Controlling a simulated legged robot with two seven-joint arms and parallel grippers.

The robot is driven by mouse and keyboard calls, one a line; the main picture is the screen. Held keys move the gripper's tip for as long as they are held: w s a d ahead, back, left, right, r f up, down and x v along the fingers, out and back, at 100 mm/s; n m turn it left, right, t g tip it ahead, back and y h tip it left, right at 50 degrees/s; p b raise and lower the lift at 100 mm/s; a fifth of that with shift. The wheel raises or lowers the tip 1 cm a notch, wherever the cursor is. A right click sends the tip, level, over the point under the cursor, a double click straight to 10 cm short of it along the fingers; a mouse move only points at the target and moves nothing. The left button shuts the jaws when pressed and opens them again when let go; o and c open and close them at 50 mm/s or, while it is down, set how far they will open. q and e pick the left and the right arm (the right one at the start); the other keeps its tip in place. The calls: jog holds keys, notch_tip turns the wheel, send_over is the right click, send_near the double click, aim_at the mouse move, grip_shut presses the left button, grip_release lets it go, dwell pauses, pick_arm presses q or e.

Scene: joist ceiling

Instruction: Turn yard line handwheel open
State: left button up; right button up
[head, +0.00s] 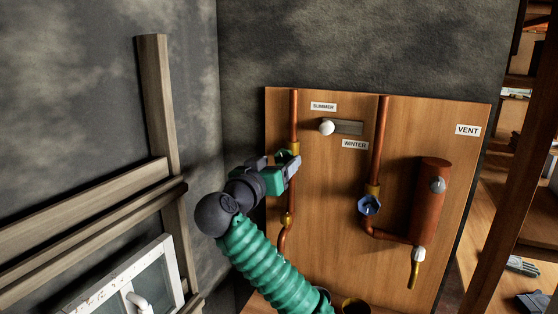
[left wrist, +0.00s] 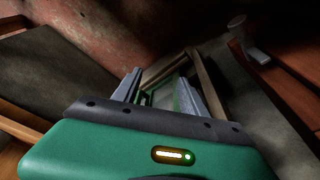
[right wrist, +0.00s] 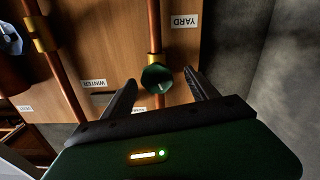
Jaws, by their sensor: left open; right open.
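The green yard handwheel (right wrist: 157,78) sits on a copper pipe near a YARD label (right wrist: 185,21) in the right wrist view. My right gripper (head: 282,162) is open in front of the left copper pipe (head: 294,115) in the head view and hides most of the wheel there. In the right wrist view its two fingers stand on either side of the wheel, with gaps. I cannot tell whether the tips reach around it. My left gripper (left wrist: 162,72) is open and empty in its own wrist view, away from the board; the head view does not show it.
The wooden board (head: 330,220) also carries a blue handwheel (head: 369,205) on a second pipe (head: 380,140), a white-knobbed slider (head: 327,127) between SUMMER and WINTER labels, and a copper cylinder (head: 431,200) by a VENT label. Wooden rails (head: 90,235) and a white-framed window (head: 125,285) stand left.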

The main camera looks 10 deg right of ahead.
aim_at(283, 160)
jog(key=shift+x, duration=1.6)
jog(key=shift+s+d, duration=0.1)
jog(key=shift+s, duration=0.05)
jog(key=shift+c, duration=0.5)
jog(key=shift+c, duration=1.1)
jog(key=c, duration=1)
jog(key=shift+c, duration=0.2)
